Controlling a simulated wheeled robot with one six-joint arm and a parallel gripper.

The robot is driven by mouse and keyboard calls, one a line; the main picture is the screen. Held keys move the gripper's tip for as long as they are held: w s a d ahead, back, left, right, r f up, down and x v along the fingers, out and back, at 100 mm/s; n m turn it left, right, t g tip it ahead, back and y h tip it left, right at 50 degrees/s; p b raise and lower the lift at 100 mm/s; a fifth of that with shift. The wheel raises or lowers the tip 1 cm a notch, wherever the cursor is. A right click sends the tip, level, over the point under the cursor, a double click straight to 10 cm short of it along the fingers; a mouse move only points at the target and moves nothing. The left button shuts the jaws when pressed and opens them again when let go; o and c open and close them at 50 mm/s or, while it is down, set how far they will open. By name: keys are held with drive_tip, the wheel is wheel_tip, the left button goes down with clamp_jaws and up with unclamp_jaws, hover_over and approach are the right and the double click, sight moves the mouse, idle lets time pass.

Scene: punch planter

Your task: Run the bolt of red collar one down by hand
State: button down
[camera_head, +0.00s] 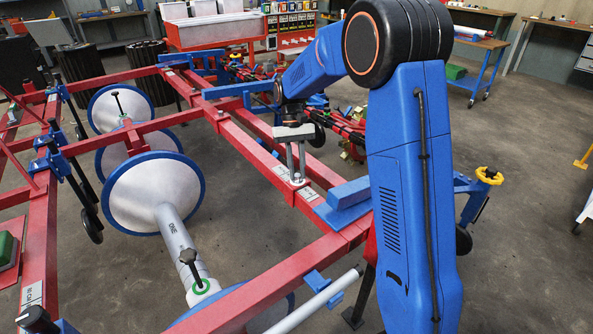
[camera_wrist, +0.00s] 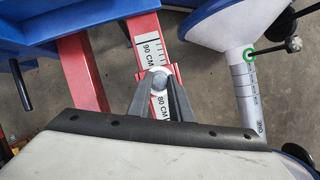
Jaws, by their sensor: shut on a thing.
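My gripper (camera_head: 296,165) points down at the red rail (camera_head: 250,148) of the frame in the head view. In the wrist view its two grey fingers (camera_wrist: 160,98) are shut on a round grey bolt head (camera_wrist: 158,72). The bolt stands on the red collar (camera_wrist: 171,70), which sits on the rail between the 80 CM and 90 CM marks of a white scale (camera_wrist: 150,48). In the head view the fingertips reach the rail top, and the bolt is too small to make out clearly. The fingers hide part of the collar and the bolt's shank.
Blue clamped blocks (camera_head: 345,200) sit on the rail nearer to me. A green-ringed knob (camera_wrist: 249,54) shows in the wrist view. Grey floor right of my arm is mostly clear.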

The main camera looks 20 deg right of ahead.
drive_tip(key=shift+m+y, duration=0.4)
drive_tip(key=shift+m, duration=0.7)
drive_tip(key=shift+d, duration=0.1)
drive_tip(key=c, duration=1.6)
unclamp_jaws()
drive_tip(key=v, duration=1.7)
drive_tip(key=shift+d+r, duration=0.1)
drive_tip(key=shift+r, duration=0.15)
drive_tip(key=v, duration=1.2)
drive_tip(key=shift+s, duration=0.15)
